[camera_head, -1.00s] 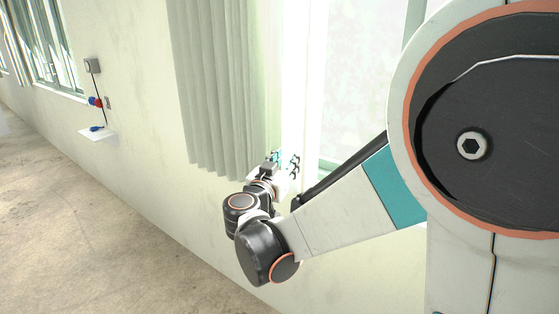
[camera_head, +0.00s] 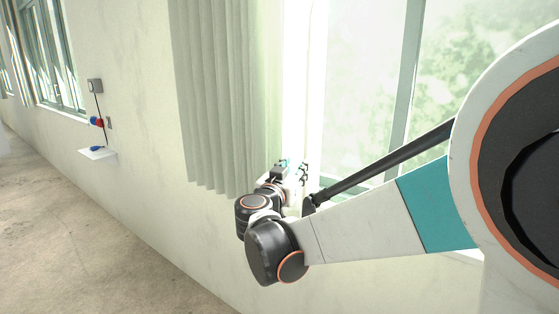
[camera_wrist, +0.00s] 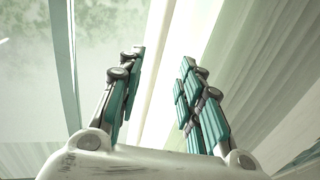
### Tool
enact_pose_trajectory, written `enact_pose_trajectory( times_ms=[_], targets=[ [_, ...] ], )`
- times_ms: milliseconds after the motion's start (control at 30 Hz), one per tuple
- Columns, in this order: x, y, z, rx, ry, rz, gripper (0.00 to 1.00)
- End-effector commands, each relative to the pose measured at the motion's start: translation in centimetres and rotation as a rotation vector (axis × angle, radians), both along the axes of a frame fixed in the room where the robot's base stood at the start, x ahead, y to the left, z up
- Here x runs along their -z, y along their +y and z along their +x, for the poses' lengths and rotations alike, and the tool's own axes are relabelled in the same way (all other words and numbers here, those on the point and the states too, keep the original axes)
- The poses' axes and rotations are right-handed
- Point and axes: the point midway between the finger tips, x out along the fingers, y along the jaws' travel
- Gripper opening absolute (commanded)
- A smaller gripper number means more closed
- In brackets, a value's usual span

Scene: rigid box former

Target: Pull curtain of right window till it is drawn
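The pale green pleated curtain (camera_head: 215,95) hangs at the left side of the near window (camera_head: 345,90), its lower hem close to my gripper. The glass to its right is uncovered. My gripper (camera_head: 293,170) is beside the curtain's lower right edge, in front of bright glare. In the wrist view my gripper (camera_wrist: 162,62) has its two teal fingers apart. A pale upright strip shows behind the gap, and I cannot tell if it is curtain or frame. Pleated curtain (camera_wrist: 275,75) fills the right of that view. I see no cloth clearly pinched.
Farther left on the wall are a small white shelf (camera_head: 97,154) with a blue item, a grey wall box (camera_head: 95,86) with a cord, and another window (camera_head: 52,60). The concrete floor (camera_head: 90,240) is clear. Wall runs close along my arm.

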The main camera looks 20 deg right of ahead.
Motion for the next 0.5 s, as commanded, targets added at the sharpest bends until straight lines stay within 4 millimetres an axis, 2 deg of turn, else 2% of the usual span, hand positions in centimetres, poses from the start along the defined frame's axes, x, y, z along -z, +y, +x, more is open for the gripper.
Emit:
enact_pose_trajectory(
  times_ms=[500],
  targets=[
    [0.1, -6.2, 7.5, 0.003, 0.0, 0.0, 0.34]
  ],
)
